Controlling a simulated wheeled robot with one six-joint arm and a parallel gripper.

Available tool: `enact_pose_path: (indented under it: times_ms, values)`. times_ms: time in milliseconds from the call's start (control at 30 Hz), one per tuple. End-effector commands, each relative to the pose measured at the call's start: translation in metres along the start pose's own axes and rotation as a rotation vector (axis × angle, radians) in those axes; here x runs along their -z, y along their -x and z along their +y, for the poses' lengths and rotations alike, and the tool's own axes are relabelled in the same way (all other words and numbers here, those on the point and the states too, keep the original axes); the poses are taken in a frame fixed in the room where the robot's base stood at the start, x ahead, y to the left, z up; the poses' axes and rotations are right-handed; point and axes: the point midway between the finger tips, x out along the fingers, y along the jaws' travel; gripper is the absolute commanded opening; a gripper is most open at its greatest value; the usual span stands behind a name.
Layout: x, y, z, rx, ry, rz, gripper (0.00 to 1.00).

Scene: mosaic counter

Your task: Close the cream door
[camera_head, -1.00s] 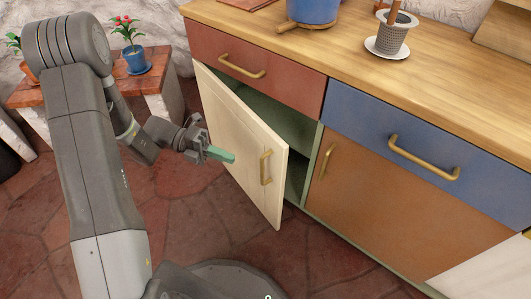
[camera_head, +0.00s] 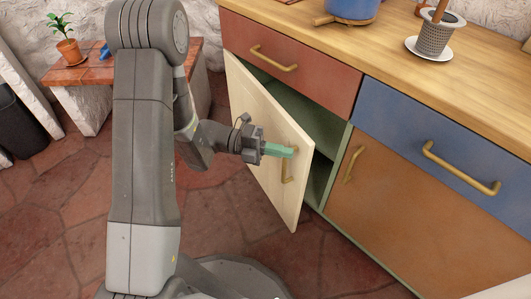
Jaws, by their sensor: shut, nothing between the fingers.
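The cream door (camera_head: 262,133) stands partly open below the red drawer, hinged at its left side. Its free right edge sticks out into the room, and the green cabinet inside shows behind it. A brass handle (camera_head: 287,172) is on its outer face near the free edge. My gripper (camera_head: 291,151) is shut and empty, with green fingertips. It is in front of the door's outer face, at the upper end of the handle. I cannot tell whether the fingertips touch the door or handle.
A red drawer (camera_head: 320,76) is above the door. A blue drawer (camera_head: 400,120) and an orange door (camera_head: 380,205) are to the right. The wooden counter (camera_head: 390,55) holds a blue pot (camera_head: 350,8) and a grey cup (camera_head: 436,38).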

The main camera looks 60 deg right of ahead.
Motion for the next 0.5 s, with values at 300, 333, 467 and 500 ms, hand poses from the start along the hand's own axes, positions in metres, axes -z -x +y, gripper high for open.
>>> enact_pose_path:
  times_ms: [300,333,467,500]
  values:
    - [-0.018,-0.018,0.001,0.001,0.000,0.001,0.00]
    - [-0.018,-0.018,0.000,0.001,0.001,0.000,0.00]
    - [-0.019,-0.018,0.000,0.001,0.001,0.000,0.00]
    - [-0.019,-0.018,0.000,0.001,0.001,0.000,0.00]
